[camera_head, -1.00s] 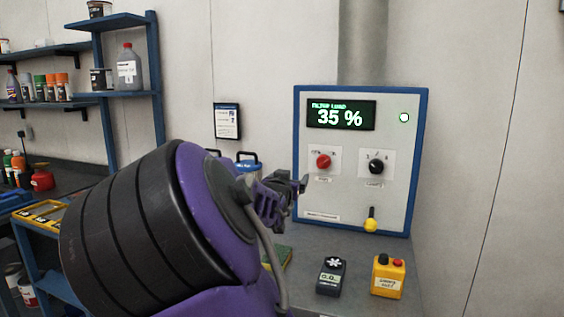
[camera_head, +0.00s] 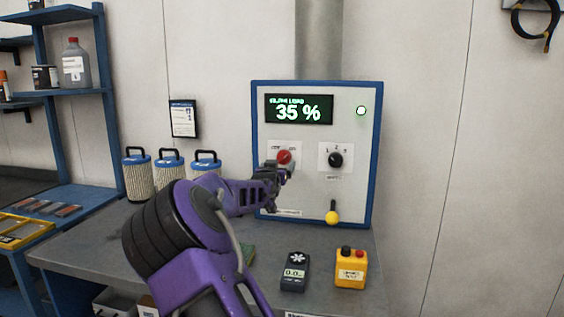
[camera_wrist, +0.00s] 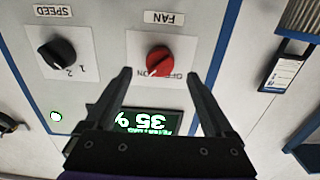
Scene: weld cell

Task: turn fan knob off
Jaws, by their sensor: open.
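The red fan knob (camera_head: 284,157) is on the left of the grey control panel (camera_head: 300,203). In the wrist view, which is upside down, the red knob (camera_wrist: 160,61) sits on a white plate under the FAN label, with ON and OFF marks partly covered by it. Its pointer appears to lean towards ON. My gripper (camera_head: 282,176) is at the panel's left side, close to the knob. In the wrist view, my gripper (camera_wrist: 158,74) is open, with one finger on each side of the knob's column; contact cannot be told.
A black speed knob (camera_head: 335,160) is right of the fan knob. The display (camera_head: 299,110) reads 35 %, beside a lit green lamp (camera_head: 361,111). A yellow-knobbed lever (camera_head: 332,217), a dark meter (camera_head: 295,272) and a yellow button box (camera_head: 351,269) are below. Filter canisters (camera_head: 138,178) stand left.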

